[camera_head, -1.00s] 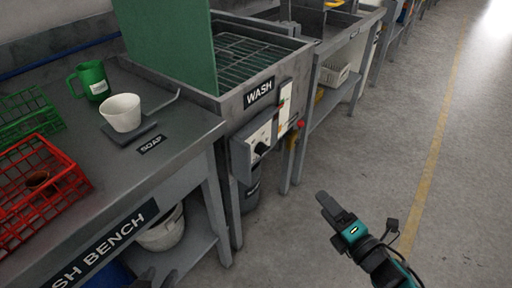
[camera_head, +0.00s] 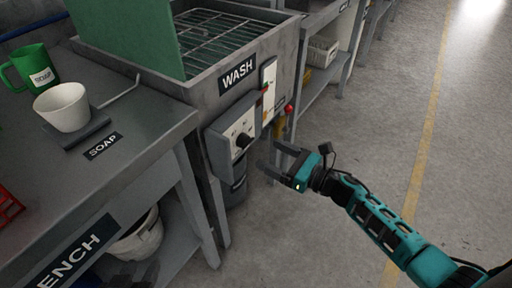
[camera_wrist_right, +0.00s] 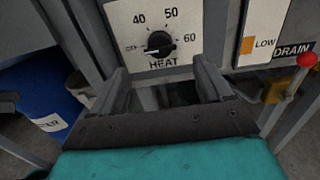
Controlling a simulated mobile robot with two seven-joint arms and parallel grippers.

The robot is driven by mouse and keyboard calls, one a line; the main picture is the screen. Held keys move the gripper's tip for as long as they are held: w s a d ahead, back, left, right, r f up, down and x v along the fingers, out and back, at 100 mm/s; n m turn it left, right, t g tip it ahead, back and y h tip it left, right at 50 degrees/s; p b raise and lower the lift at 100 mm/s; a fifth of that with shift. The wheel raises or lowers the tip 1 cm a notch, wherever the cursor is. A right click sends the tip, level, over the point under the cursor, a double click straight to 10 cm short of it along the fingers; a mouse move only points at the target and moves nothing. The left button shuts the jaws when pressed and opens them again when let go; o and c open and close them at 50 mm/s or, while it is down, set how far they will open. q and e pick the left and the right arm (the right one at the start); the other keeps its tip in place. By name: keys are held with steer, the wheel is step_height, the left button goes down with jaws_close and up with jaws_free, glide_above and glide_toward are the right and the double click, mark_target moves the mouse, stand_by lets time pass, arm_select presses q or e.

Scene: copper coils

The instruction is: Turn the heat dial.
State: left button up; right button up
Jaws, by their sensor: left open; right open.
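The heat dial (camera_head: 243,141) is a black knob on a pale plate in a grey box on the front of the wash sink. The right wrist view shows the dial (camera_wrist_right: 160,42) among the marks 40, 50 and 60, its white mark toward the left, at the off label. My right gripper (camera_head: 278,160) is open and empty, a little to the right of the dial box. In the right wrist view its fingers (camera_wrist_right: 162,82) stand apart below the dial, not touching it. A dark part of my left gripper (camera_head: 143,274) shows at the bottom edge, mostly cut off.
A drain handle with a red knob (camera_wrist_right: 306,60) and a low-marked panel (camera_wrist_right: 262,40) are right of the dial. The bench (camera_head: 150,140) carries a white cup (camera_head: 63,106) and green mug (camera_head: 36,68). A blue bin (camera_wrist_right: 38,100) stands below. The floor at right is clear.

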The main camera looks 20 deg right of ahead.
mark_target(245, 142)
steer(key=x, duration=0.5)
steer(key=shift+w+a, duration=0.2)
steer(key=shift+w, duration=0.1)
steer(key=shift+c, duration=0.4)
steer(key=c, duration=1)
steer(key=shift+o, duration=0.2)
